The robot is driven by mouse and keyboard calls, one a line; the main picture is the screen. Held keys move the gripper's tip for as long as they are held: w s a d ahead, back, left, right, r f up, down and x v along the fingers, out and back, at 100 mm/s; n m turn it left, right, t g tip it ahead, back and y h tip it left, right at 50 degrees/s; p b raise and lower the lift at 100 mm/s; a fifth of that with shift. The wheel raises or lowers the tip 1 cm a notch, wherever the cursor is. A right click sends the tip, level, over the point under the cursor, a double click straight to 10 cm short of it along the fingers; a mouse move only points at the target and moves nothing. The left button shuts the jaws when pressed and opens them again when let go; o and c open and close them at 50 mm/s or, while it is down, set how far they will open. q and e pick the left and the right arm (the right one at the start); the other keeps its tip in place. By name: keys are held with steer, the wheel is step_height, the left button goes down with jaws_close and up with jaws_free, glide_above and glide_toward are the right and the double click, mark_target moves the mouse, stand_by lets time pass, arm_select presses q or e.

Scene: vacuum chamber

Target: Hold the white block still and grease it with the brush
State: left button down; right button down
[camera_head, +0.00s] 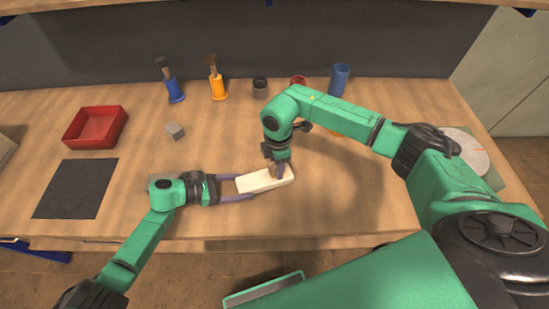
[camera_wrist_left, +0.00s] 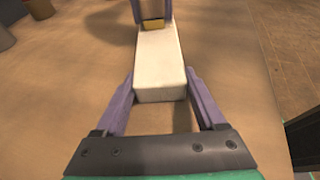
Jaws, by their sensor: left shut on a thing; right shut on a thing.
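The white block (camera_head: 264,181) lies flat near the front middle of the table. My left gripper (camera_head: 237,188) is shut on its left end, with one finger along each long side; this grip also shows in the left wrist view (camera_wrist_left: 160,88). My right gripper (camera_head: 276,170) points down over the block's right end. It is shut on a small yellowish-brown piece (camera_wrist_left: 153,25), which seems to be the brush, at the block's far end. Most of this piece is hidden, and I cannot tell whether it touches the block.
A red tray (camera_head: 96,127), a dark mat (camera_head: 75,188) and a small grey cube (camera_head: 174,130) lie at left. Blue (camera_head: 175,90) and orange (camera_head: 217,88) holders with brushes stand at the back, beside several cups. A round pale disc (camera_head: 467,152) lies at right.

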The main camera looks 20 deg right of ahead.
steer(key=shift+s, duration=1.75)
steer(key=shift+w, duration=3.1)
steer(key=shift+d, duration=0.35)
steer(key=shift+s+d, duration=0.1)
steer(key=shift+d, duration=0.2)
steer(key=shift+s, duration=3.05)
steer(key=shift+w+a, duration=0.1)
steer(key=shift+w, duration=2.9)
steer(key=shift+w+r, duration=0.1)
steer(key=shift+w, duration=0.1)
step_height(320, 180, up, 8)
